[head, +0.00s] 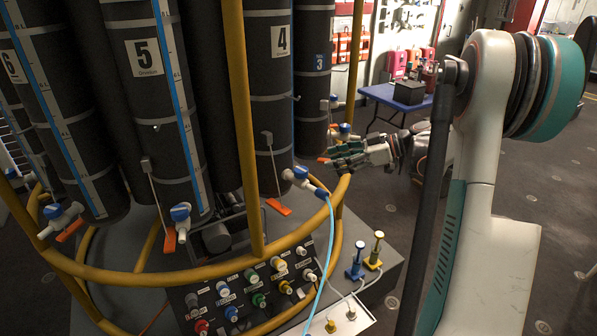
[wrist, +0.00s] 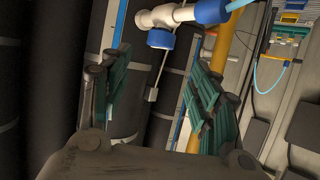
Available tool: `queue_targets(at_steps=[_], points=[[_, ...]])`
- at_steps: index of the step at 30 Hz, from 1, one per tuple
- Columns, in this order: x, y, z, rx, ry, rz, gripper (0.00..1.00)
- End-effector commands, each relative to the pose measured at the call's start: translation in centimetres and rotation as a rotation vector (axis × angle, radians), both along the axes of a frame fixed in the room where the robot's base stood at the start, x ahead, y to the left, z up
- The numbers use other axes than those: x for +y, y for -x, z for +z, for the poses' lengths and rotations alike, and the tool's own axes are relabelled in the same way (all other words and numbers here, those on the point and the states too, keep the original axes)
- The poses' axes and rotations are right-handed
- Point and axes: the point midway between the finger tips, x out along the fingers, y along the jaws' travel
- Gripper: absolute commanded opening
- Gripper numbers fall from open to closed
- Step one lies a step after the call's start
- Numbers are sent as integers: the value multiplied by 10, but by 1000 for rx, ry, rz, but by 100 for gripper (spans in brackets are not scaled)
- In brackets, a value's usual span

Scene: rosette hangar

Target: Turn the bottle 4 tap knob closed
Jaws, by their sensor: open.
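Bottle 4 (head: 262,100) is a tall black cylinder with a white "4" label. Its white tap (head: 300,173) is low on the bottle, with a blue knob (head: 288,174) and a light-blue hose (head: 331,240) on its outlet. My gripper (head: 328,155) is to the right of this tap and slightly above it, fingers spread and empty. In the wrist view a white tap (wrist: 165,15) with a blue knob (wrist: 160,39) is at the top, ahead of the gap between my open fingers (wrist: 157,75), apparently not touching them. The knob's exact turn is unclear.
A yellow tubular frame (head: 240,120) rings the bottles, with an upright left of bottle 4. Bottle 5 (head: 145,100) and bottle 3 (head: 313,70) stand to either side. A knob panel (head: 250,300) is below. A blue table (head: 395,97) stands behind on open floor.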

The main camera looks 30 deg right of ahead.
Motion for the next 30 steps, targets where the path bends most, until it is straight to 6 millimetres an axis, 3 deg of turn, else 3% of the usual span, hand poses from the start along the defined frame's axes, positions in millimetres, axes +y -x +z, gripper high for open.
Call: queue_targets(at_steps=[15, 21, 30], points=[[70, -56, -39, 3, 0, 1, 56], [82, -67, -45, 3, 0, -1, 56], [84, -69, -45, 2, 1, -2, 56]])
